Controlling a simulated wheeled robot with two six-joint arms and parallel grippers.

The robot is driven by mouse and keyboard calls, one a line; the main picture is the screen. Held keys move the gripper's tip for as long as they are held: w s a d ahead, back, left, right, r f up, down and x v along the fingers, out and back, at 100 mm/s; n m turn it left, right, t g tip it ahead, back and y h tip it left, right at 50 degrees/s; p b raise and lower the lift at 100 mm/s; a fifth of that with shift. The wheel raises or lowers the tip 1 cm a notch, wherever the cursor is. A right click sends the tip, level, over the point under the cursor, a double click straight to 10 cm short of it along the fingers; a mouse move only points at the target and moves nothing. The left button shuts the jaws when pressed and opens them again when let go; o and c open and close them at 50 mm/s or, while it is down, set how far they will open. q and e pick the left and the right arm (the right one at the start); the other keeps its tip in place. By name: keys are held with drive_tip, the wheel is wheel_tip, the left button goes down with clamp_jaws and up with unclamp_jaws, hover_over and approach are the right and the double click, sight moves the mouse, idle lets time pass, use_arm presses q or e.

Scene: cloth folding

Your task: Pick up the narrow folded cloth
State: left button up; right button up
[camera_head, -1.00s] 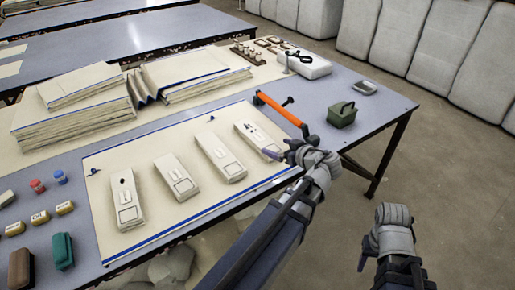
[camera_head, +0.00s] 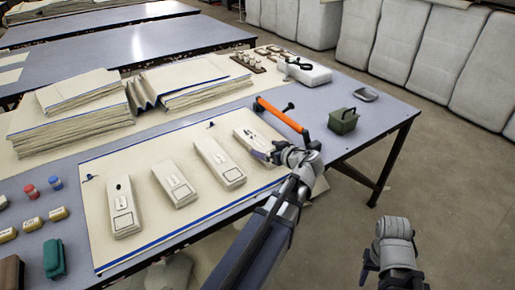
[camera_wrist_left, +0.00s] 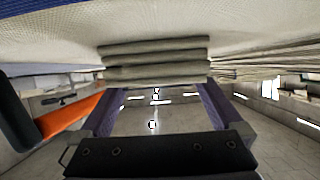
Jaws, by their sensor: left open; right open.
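Several narrow folded cream cloths lie in a row on a cream mat (camera_head: 150,236) with a blue edge. The rightmost folded cloth (camera_head: 250,133) has dark marks on top and is partly hidden by my left gripper (camera_head: 265,157). My left gripper is open at that cloth's near end. In the left wrist view, which looks upside down, the cloth's layered end (camera_wrist_left: 155,62) is in front of and roughly between the two spread fingers (camera_wrist_left: 153,98); I cannot tell whether they touch it. My right gripper (camera_head: 366,272) is open and empty, beyond the table's right edge.
Other narrow cloths (camera_head: 219,163) lie left of it. An orange-handled tool (camera_head: 282,114) and a green box (camera_head: 343,121) sit behind and right of my left gripper. Taller cloth stacks (camera_head: 70,115) stand at the back left. Small coloured items (camera_head: 54,258) sit at the left.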

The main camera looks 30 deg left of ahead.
use_arm(q)
drive_tip(key=shift+w+a+f, duration=0.15)
drive_tip(key=shift+a+f, duration=0.05)
drive_tip(key=shift+a, duration=0.15)
drive_tip(key=shift+r, duration=0.1)
drive_tip(key=c, duration=1.2)
drive_tip(key=shift+r, duration=0.1)
wheel_tip(320, 180, up, 10)
drive_tip(key=p, duration=1)
wheel_tip(320, 180, up, 16)
drive_tip(key=p, duration=1.6)
drive_tip(key=shift+f, duration=0.2)
